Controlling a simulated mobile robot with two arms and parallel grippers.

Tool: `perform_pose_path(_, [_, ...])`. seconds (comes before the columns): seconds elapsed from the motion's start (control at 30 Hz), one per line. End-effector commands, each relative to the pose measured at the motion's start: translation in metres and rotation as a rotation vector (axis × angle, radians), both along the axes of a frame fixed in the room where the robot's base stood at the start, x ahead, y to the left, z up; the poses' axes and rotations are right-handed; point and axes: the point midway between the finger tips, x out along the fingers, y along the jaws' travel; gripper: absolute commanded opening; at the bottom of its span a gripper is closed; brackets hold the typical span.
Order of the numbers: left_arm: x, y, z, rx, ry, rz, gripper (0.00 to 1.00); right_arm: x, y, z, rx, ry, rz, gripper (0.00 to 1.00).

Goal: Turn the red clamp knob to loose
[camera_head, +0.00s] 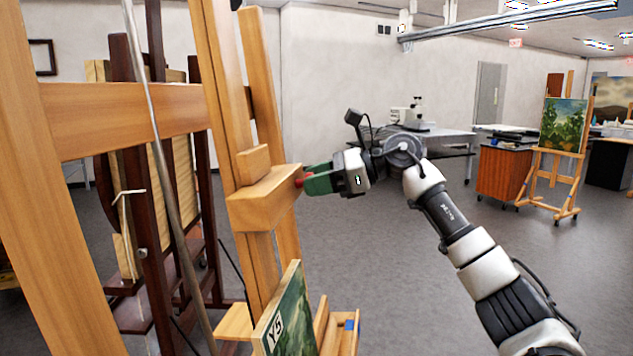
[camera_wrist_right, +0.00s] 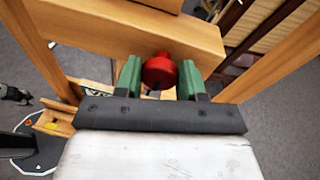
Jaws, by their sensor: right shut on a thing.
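The red clamp knob (camera_wrist_right: 159,71) sits on the wooden clamp block of the easel, between the two green fingers of my right gripper (camera_wrist_right: 160,80) in the right wrist view. In the head view only a bit of the red knob (camera_head: 299,182) shows at the block's right side. My right gripper (camera_head: 312,182) reaches in from the right and is shut on the knob. The wooden clamp block (camera_head: 265,200) rides on the easel's upright mast (camera_head: 222,90). The knob's turn position cannot be read. My left gripper is not in view.
A painting (camera_head: 285,318) marked "Y5" rests on the easel's lower ledge (camera_head: 340,330). A dark wooden easel (camera_head: 150,230) and a metal rod (camera_head: 165,170) stand at the left. Open grey floor lies to the right, with another easel painting (camera_head: 563,125) farther back.

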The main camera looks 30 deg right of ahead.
Motion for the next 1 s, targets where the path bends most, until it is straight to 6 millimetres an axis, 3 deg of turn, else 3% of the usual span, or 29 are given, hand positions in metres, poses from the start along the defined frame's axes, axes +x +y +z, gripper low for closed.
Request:
perform_pose_path(0.43, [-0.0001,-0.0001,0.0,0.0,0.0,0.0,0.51,-0.0002,-0.0005,0.0016,-0.005,-0.011,0.0,0.16])
perform_pose_path(0.47, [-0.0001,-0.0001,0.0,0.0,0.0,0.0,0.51,-0.0002,-0.0005,0.0016,-0.005,-0.011,0.0,0.44])
perform_pose_path(0.6, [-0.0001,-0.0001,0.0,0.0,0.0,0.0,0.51,-0.0002,-0.0004,0.0012,-0.005,-0.009,0.0,0.64])
perform_pose_path(1.0, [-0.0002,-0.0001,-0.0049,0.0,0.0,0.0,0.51,-0.0054,-0.0093,0.002,-0.006,-0.008,-0.001,0.64])
